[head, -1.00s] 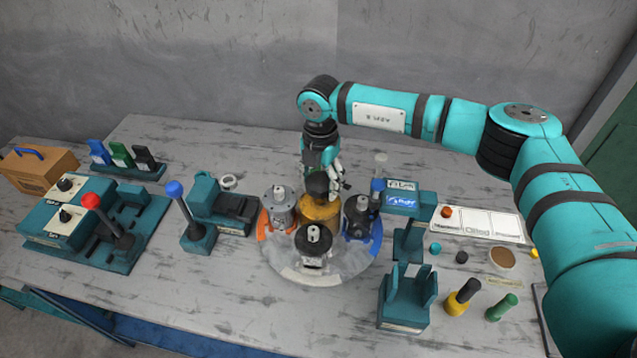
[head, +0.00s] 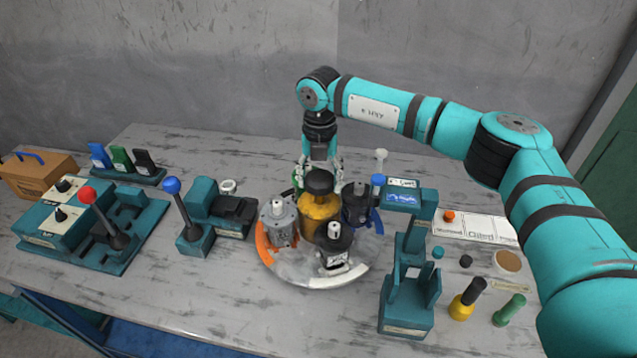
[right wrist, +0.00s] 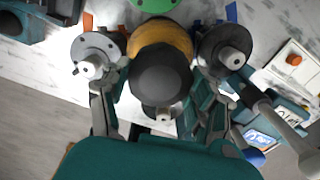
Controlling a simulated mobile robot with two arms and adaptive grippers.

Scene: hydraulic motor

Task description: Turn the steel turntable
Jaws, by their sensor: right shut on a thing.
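The round steel turntable (head: 300,268) lies on the table. It bears a yellow hub (head: 319,212) with a black knob (head: 320,183) on top, and grey and black motors around it. One motor (head: 280,222) is by the orange mark, one (head: 335,248) by the white mark, one (head: 357,203) by the blue mark. My right gripper (head: 320,174) is down at the hub and shut on the knob, its fingers at either side. In the right wrist view the knob (right wrist: 163,80) is between the fingers; their exact contact is hidden. My left gripper is in neither view.
A clamp fixture (head: 222,210) and a blue-topped lever (head: 175,200) stand left of the turntable. A screen post (head: 412,222) and a teal cradle (head: 405,300) stand close on the right. Bare table lies in front on the left.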

